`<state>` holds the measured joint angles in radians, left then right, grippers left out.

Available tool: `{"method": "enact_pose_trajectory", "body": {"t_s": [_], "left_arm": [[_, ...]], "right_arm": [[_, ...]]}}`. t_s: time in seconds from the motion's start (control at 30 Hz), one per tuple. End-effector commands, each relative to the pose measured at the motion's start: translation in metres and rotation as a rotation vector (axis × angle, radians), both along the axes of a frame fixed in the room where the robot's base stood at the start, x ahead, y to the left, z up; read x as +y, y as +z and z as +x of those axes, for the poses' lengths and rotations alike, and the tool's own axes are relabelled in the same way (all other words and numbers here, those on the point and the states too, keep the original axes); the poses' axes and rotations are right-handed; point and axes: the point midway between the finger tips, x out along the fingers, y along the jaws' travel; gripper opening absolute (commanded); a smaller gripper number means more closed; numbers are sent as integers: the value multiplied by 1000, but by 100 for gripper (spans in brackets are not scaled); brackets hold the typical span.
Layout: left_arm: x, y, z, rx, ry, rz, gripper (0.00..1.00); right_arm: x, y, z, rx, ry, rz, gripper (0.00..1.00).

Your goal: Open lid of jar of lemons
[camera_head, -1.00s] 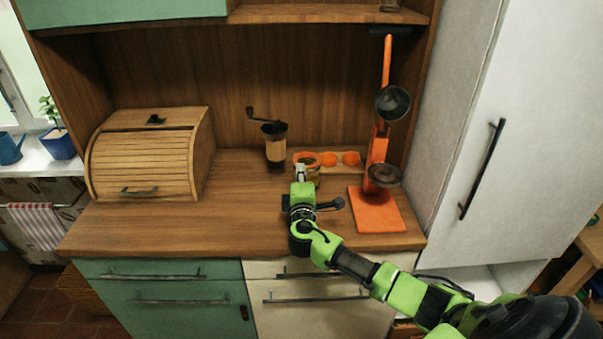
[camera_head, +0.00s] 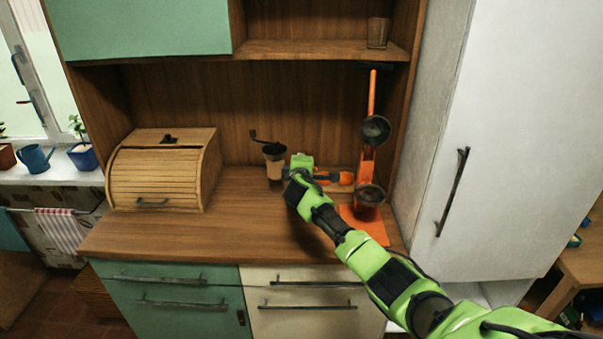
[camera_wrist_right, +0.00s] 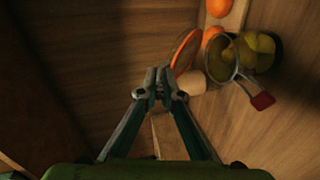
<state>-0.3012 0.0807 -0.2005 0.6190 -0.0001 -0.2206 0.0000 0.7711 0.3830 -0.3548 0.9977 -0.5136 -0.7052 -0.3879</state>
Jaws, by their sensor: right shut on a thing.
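The glass jar of lemons (camera_wrist_right: 258,52) shows in the right wrist view at the upper right, with yellow-green lemons inside and a red-tipped clasp (camera_wrist_right: 262,101) hanging out from its rim. The orange-rimmed lid (camera_wrist_right: 186,48) stands tilted up on edge, to the left of the jar mouth. My right gripper (camera_wrist_right: 160,84) is shut at the lower edge of this lid. In the head view, my right gripper (camera_head: 301,165) is over the counter, and its own wrist hides the jar and the fingertips. My left gripper is not in view.
A coffee grinder (camera_head: 274,160) stands just left of my right gripper. An orange press (camera_head: 367,170) stands to the right. Orange fruit (camera_head: 346,178) lies between them. A wooden bread box (camera_head: 160,172) is at the left; the front middle counter (camera_head: 235,225) is clear.

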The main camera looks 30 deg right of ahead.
Motion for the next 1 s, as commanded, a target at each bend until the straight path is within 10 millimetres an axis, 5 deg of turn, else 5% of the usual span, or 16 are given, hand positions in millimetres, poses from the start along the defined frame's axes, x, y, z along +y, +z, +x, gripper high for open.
{"method": "enact_pose_trajectory", "body": {"t_s": [0.17, 0.3, 0.73, 1.0], "left_arm": [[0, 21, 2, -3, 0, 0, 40], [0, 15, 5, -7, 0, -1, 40], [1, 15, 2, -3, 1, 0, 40], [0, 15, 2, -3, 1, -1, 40]], "right_arm": [[-15, 24, 11, 14, -3, 28, 0], [-13, 13, 10, 20, 0, 28, 21], [-11, 13, 7, 20, 1, 29, 21], [0, 19, -13, 20, 1, 29, 21]]}}
